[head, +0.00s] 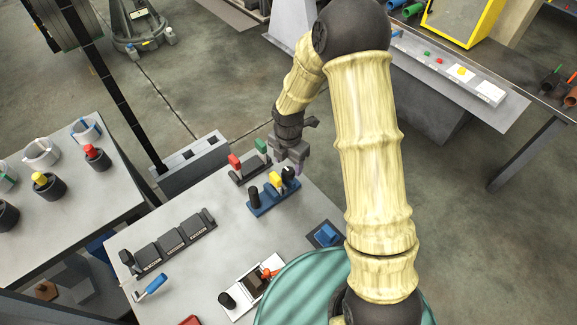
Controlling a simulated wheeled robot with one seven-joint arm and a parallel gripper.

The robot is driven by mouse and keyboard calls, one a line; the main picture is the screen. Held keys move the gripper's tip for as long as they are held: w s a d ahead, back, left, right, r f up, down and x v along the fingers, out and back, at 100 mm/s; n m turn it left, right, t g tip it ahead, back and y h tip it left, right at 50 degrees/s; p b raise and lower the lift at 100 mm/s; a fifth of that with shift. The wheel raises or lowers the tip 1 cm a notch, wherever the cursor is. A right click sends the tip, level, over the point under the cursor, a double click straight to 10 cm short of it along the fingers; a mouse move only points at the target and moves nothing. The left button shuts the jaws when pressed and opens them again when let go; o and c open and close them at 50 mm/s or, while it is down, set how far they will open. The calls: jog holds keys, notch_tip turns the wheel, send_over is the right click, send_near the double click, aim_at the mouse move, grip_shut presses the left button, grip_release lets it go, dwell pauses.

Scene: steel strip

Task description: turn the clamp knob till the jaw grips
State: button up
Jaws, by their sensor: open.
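My gripper (291,163) hangs over the back of the grey bench, fingers pointing down and apart, with nothing seen between them. Just below it is a blue base (263,211) carrying a black post (253,196), a yellow piece (275,180) and a black knob-like part (288,173). The fingertips are close to that black part; I cannot tell whether they touch it. A white plate (241,310) near the front holds a black round knob (227,300), a dark block and an orange-red piece (267,273). I cannot tell for certain which fixture is the clamp, and no jaw shows clearly.
A dark holder with red (234,160) and green (261,145) pieces stands behind the blue base. A row of dark grey blocks (172,244), a blue-handled tool (152,286) and a blue block (327,235) lie on the bench (213,263). The bench middle is fairly clear.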

aim_at(289, 170)
jog(key=shift+f, duration=1.65)
jog(key=shift+c, duration=0.3)
jog(key=c, duration=0.9)
